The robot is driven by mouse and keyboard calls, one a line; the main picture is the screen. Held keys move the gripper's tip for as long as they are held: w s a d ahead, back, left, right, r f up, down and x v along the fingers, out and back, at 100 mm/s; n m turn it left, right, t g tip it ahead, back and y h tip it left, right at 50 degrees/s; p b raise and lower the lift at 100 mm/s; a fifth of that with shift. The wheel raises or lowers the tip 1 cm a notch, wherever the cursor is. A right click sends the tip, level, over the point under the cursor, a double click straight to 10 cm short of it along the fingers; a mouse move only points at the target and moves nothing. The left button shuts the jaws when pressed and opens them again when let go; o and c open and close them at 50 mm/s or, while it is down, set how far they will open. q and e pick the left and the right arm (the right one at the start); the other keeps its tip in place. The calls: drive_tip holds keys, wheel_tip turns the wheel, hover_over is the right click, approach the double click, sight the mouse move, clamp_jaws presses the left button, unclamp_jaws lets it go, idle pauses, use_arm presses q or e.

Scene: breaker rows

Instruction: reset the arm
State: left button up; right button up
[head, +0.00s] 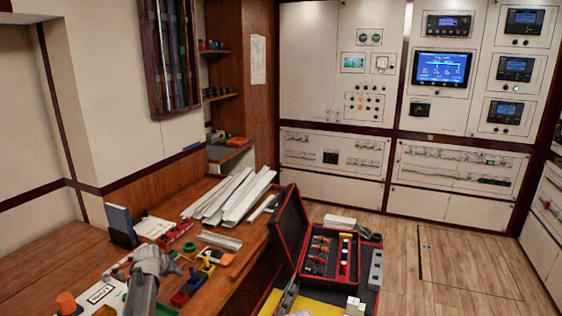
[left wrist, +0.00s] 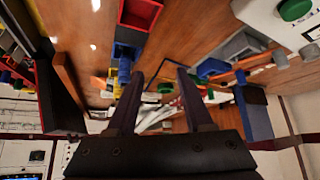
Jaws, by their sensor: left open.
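My left arm comes up from the bottom left of the head view, and its grey wrist and left gripper (head: 153,262) are over the wooden workbench (head: 262,230). In the left wrist view the two dark fingers of the left gripper (left wrist: 159,76) stand apart with nothing held between them. Small bins and the bench top show beyond the fingers; the gap to them is hard to judge. My right gripper is not in view.
White trunking strips (head: 232,196) lie on the bench. A red open case (head: 322,250) with breakers stands at its right. Small colored bins (head: 187,288) sit close to the arm, and a blue binder (head: 121,225) stands behind. Wooden floor (head: 450,265) is clear at right.

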use_arm(q)
drive_tip(key=s+d+m+g+h+p, duration=0.1)
drive_tip(key=s+d+g+p, duration=0.1)
drive_tip(key=s+d, duration=0.7)
drive_tip(key=s+d+m+g+p, duration=0.15)
drive_tip(key=s+d, duration=0.45)
drive_tip(key=d, duration=0.7)
drive_tip(key=s+d+r+m+g+y+p, duration=0.1)
drive_tip(key=s+d, duration=0.3)
drive_tip(key=s, duration=0.5)
drive_tip(key=s+d+r+m+g+p, duration=0.1)
drive_tip(key=s+d+g, duration=0.2)
drive_tip(key=s, duration=0.7)
drive_tip(key=shift+d+r+y+p, duration=0.15)
drive_tip(key=shift+d+y+p, duration=0.2)
drive_tip(key=shift+d, duration=0.8)
drive_tip(key=shift+m, duration=0.25)
